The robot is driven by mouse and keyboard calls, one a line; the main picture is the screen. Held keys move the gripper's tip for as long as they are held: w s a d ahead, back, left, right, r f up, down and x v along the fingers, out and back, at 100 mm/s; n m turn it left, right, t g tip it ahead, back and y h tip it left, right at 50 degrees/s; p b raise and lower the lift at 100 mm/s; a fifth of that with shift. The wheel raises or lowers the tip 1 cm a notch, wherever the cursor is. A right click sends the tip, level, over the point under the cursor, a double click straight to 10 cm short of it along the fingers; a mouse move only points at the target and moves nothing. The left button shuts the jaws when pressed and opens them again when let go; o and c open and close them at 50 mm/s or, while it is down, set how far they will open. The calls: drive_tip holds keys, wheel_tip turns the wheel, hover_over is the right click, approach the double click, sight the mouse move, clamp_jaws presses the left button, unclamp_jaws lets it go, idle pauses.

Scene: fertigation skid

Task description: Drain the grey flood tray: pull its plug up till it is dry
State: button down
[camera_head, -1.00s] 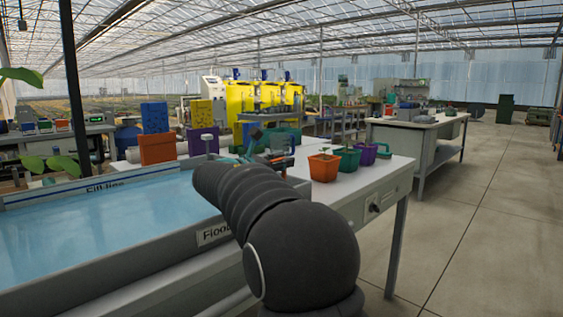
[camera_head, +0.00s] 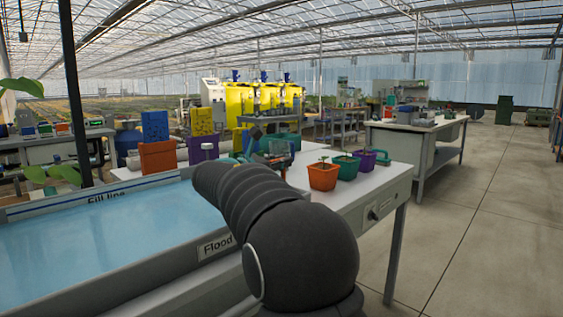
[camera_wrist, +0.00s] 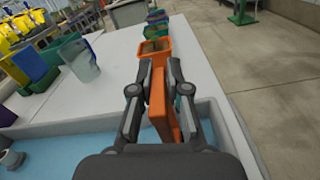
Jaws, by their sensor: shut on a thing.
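The grey flood tray (camera_head: 216,246) is at the left of the head view, with blue water in it; it also shows along the bottom of the wrist view (camera_wrist: 225,125). A grey knob (camera_wrist: 12,160) shows in the water at the wrist view's lower left, apart from my gripper. My gripper (camera_wrist: 158,85) is shut on a flat orange thing (camera_wrist: 159,105), held above the tray's edge. In the head view my arm partly hides the gripper.
Orange (camera_head: 323,176), green (camera_head: 347,165) and purple (camera_head: 371,160) plant pots stand on the bench right of the tray. Upright orange (camera_head: 157,158), blue (camera_head: 155,126) and yellow (camera_head: 201,121) things stand behind it. A clear cup (camera_wrist: 82,62) is left of my gripper.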

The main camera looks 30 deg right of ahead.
drive_tip(key=c, duration=1.2)
unclamp_jaws()
drive_tip(key=shift+w+r, duration=0.1)
drive_tip(key=shift+r, duration=0.25)
drive_tip(key=shift+f, duration=0.1)
drive_tip(key=v, duration=1.2)
